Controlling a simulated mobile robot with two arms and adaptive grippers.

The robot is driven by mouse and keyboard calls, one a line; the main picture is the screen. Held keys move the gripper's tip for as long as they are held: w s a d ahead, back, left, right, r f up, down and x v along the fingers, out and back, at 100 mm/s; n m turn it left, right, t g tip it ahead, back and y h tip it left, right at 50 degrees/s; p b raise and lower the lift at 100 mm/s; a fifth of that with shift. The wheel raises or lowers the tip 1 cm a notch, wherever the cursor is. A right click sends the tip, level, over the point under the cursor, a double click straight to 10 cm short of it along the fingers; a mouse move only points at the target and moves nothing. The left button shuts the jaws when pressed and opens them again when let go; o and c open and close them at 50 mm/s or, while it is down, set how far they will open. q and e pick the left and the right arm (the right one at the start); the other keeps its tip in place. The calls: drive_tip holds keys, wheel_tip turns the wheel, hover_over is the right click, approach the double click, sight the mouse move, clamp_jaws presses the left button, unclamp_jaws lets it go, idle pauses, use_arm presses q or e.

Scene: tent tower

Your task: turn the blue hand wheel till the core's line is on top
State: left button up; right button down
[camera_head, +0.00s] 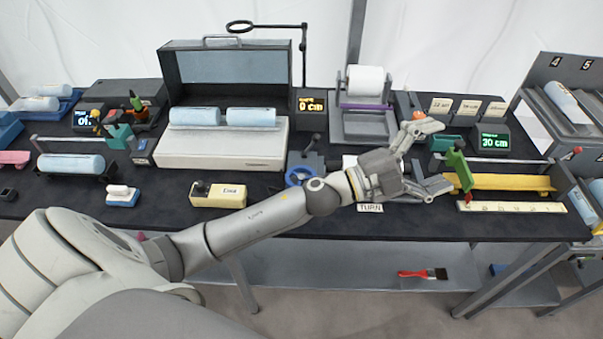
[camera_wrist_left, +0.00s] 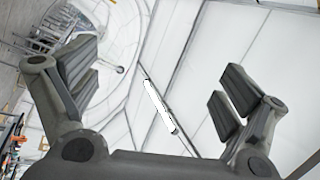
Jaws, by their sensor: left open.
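The blue hand wheel (camera_head: 297,177) is on the dark bench near the middle, just left of my left wrist in the head view. My left forearm passes in front of its right side. My left gripper (camera_head: 430,157) is open and empty, to the right of the wheel and apart from it, with its fingers pointing right. In the left wrist view the open left gripper (camera_wrist_left: 160,80) has nothing between its fingers. A "TURN" label (camera_head: 370,208) lies below the gripper. A white part (camera_head: 348,162) shows partly behind my wrist; I cannot make out a core line. My right gripper is out of view.
A green upright piece (camera_head: 459,170) and a yellow trough (camera_head: 512,183) stand close to the gripper's right. A roll stand (camera_head: 368,123) is behind it. A cream box (camera_head: 218,194) lies left of the wheel. A brush (camera_head: 422,274) lies on the lower shelf.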

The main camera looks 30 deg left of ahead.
use_arm(q)
drive_tip(key=s+d+m+g+h, duration=0.3)
drive_tip(key=d+m+g, duration=0.1)
drive_tip(key=m+g, duration=0.35)
drive_tip(key=m+g+y, duration=0.5)
drive_tip(key=g+y, duration=0.3)
drive_tip(key=y, duration=1)
hover_over(301, 176)
wheel_tip(301, 176, down, 10)
wheel_tip(301, 176, down, 10)
drive_tip(key=p, duration=0.4)
drive_tip(key=shift+f, duration=0.3)
